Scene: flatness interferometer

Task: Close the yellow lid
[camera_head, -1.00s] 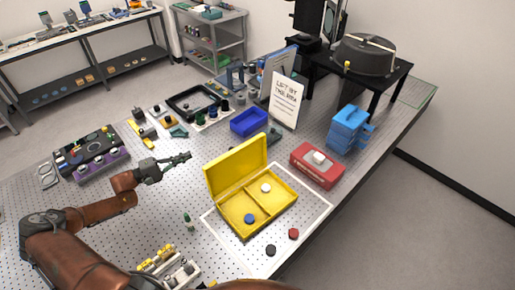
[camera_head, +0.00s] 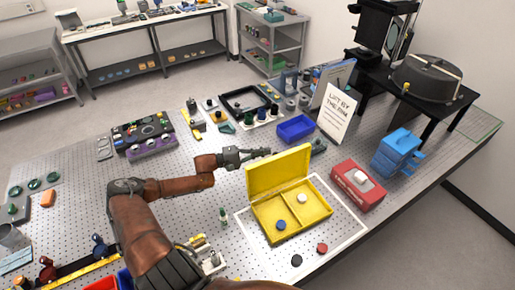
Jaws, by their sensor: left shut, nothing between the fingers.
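The yellow box (camera_head: 262,221) stands open on the perforated table inside a white outlined rectangle. Its yellow lid (camera_head: 279,172) stands up along the far side, leaning slightly back. Inside are two compartments, with a blue disc (camera_head: 281,225) in the left one and a white disc (camera_head: 301,199) in the right one. My left gripper (camera_head: 268,152) is shut and empty; its fingertips are just behind the lid's top edge in the picture, and I cannot tell whether they touch it. My right gripper is not in view.
A black disc (camera_head: 296,260) and a red disc (camera_head: 322,248) lie in front of the box. A red case (camera_head: 357,186) stands to its right, a blue bin (camera_head: 296,128) and a sign (camera_head: 337,113) behind.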

